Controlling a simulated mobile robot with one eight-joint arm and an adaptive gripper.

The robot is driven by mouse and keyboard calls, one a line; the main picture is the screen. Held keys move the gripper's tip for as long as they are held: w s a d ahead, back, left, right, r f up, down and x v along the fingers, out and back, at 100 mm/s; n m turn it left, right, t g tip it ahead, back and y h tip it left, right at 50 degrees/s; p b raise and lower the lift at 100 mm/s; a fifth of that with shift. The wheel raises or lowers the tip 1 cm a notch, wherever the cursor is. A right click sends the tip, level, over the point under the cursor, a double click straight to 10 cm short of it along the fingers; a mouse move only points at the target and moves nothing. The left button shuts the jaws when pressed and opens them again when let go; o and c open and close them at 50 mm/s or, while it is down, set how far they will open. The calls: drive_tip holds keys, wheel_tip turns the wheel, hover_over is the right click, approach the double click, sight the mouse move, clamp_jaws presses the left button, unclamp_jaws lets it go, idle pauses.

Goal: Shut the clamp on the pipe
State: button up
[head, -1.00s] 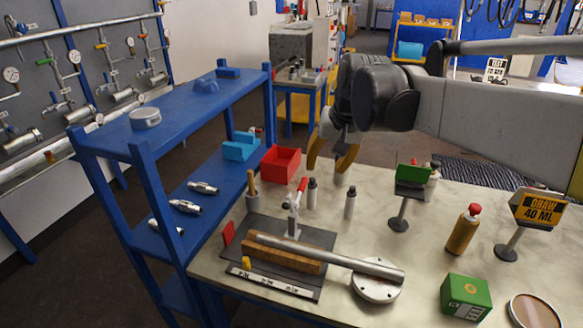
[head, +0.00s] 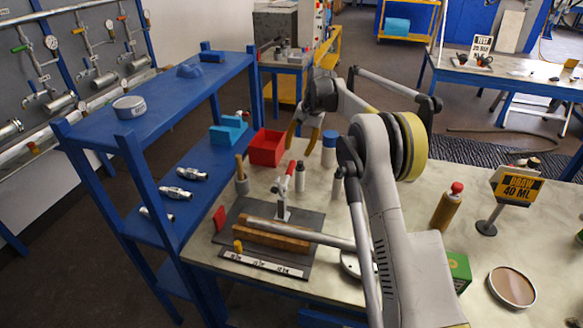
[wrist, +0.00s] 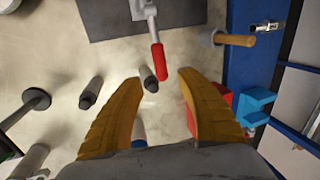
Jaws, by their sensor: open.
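The clamp (head: 284,187) stands on a dark base plate (head: 222,240) on the bench, with its red handle (head: 290,169) pointing up in the head view. The grey pipe (head: 312,238) lies along a wooden block (head: 262,238) beside the clamp, its right end hidden behind my arm. The red handle (wrist: 157,64) also shows in the wrist view, top centre, pointing toward my gripper. My gripper (head: 300,150) is open and empty, above the bench behind the clamp. In the wrist view its yellow fingers (wrist: 160,80) are spread, with the handle beyond and between their tips, apart from them.
Small dark-capped bottles (head: 300,178) stand close behind the clamp. A red bin (head: 266,150) and a wooden-handled tool in a cup (head: 241,178) are left of my gripper. A blue shelf (head: 130,150) borders the bench's left side. An amber bottle (head: 446,208) stands right of my arm.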

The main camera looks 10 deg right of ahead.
sight(292, 165)
drive_tip(key=b+x, duration=0.2)
drive_tip(key=x, duration=0.7)
drive_tip(key=shift+f, duration=0.1)
clamp_jaws()
